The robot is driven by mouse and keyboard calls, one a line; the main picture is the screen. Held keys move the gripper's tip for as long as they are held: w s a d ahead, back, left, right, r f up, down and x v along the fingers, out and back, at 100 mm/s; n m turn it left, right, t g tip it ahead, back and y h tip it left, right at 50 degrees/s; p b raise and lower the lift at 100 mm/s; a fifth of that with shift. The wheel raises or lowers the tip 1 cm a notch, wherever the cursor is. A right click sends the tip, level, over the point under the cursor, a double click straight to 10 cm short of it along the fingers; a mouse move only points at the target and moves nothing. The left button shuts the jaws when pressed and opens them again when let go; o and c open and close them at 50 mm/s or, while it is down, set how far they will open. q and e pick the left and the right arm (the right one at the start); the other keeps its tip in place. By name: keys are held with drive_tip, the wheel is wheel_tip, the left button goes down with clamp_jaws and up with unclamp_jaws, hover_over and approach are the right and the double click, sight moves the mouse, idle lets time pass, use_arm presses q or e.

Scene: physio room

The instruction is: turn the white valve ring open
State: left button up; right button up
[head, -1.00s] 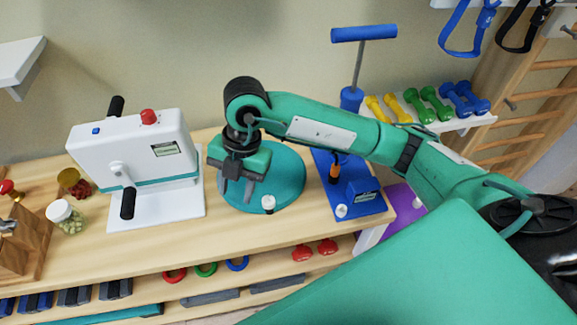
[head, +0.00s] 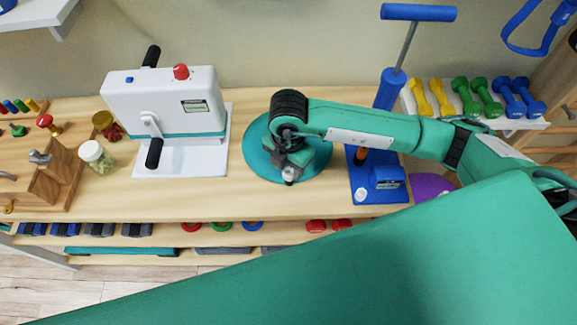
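The white valve ring (head: 289,174) is a small white piece near the front edge of the round teal disc (head: 257,160), which lies flat on the wooden bench. My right gripper (head: 290,162) points down over the disc, right at the valve ring. Its fingers are foreshortened and partly hidden by the hand, so I cannot tell if they touch or grip the ring. My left gripper is not in view.
A white crank machine (head: 165,105) stands left of the disc. A blue base (head: 372,180) with an upright blue pump (head: 390,88) is close on the right. Dumbbells (head: 470,97) sit on a shelf further right. A white-lidded jar (head: 91,151) is at left.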

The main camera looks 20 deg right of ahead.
drive_tip(key=shift+f, duration=0.95)
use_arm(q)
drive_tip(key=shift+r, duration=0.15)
use_arm(e)
drive_tip(key=shift+c, duration=0.2)
drive_tip(key=c, duration=0.7)
drive_tip(key=shift+o, duration=0.2)
drive_tip(key=shift+f+n+b, duration=0.15)
drive_tip(key=shift+n+b, duration=0.35)
drive_tip(key=shift+b, duration=0.1)
drive_tip(key=shift+n+b, duration=0.75)
drive_tip(key=shift+n, duration=0.25)
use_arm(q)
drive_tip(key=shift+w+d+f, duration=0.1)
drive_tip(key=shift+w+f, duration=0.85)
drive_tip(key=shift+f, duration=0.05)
use_arm(e)
drive_tip(key=shift+r, duration=0.2)
